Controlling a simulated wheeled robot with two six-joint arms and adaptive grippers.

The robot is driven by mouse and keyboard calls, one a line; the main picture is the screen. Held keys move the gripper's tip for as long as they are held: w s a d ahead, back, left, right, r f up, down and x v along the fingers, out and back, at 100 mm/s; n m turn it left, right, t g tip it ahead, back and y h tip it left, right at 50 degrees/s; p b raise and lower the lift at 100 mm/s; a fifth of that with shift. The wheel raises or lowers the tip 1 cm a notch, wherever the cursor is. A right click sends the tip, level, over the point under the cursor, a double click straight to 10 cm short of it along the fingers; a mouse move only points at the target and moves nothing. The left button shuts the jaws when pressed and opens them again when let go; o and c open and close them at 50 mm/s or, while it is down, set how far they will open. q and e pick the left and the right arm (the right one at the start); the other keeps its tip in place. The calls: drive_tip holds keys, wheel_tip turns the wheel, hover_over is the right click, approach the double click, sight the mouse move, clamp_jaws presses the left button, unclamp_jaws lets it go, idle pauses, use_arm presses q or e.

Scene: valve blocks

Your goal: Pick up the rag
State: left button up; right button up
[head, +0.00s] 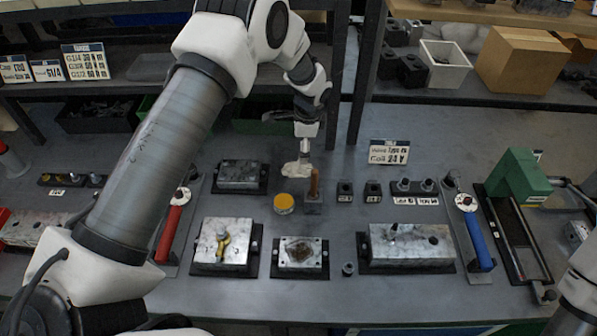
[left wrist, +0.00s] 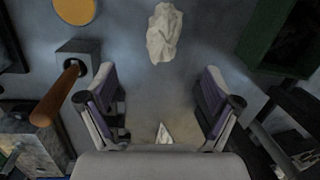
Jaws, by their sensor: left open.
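The rag (head: 297,169) is a pale, crumpled cloth lying on the grey bench in the head view, behind the yellow disc. In the left wrist view the rag (left wrist: 164,33) lies at top centre, beyond the fingertips and roughly in line with the gap between them. My left gripper (head: 304,130) hangs close to the rag at the back of the bench. In the left wrist view the left gripper (left wrist: 160,88) has its fingers wide apart with nothing between them. Its exact height above the bench cannot be told. My right gripper is out of view.
A block with an upright wooden-handled tool (head: 314,186) stands close to the rag, beside the yellow disc (head: 284,203). A green bin (left wrist: 278,36) is to the right in the left wrist view. Metal valve blocks (head: 300,257) stand nearer the front.

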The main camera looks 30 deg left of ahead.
sight(299, 166)
use_arm(q)
wheel_tip(299, 166, down, 3)
drive_tip(key=shift+a+f+b, duration=0.1)
drive_tip(key=shift+a+b, duration=0.05)
drive_tip(key=shift+b, duration=0.65)
drive_tip(key=shift+w+a+f+p, duration=0.15)
drive_tip(key=shift+w+f+p, duration=0.1)
drive_tip(key=shift+f, duration=0.25)
drive_tip(key=shift+w+a+f+p, duration=0.1)
drive_tip(key=shift+f+p, duration=0.1)
drive_tip(key=shift+f, duration=0.25)
drive_tip(key=f, duration=0.1)
drive_tip(key=f+p, duration=0.1)
drive_tip(key=f, duration=0.1)
drive_tip(key=w+f+p, duration=0.1)
drive_tip(key=f, duration=0.1)
drive_tip(key=shift+a+f, duration=0.25)
drive_tip(key=shift+a, duration=0.15)
drive_tip(key=shift+f, duration=0.1)
drive_tip(key=shift+s, duration=0.15)
drive_tip(key=c, duration=1.2)
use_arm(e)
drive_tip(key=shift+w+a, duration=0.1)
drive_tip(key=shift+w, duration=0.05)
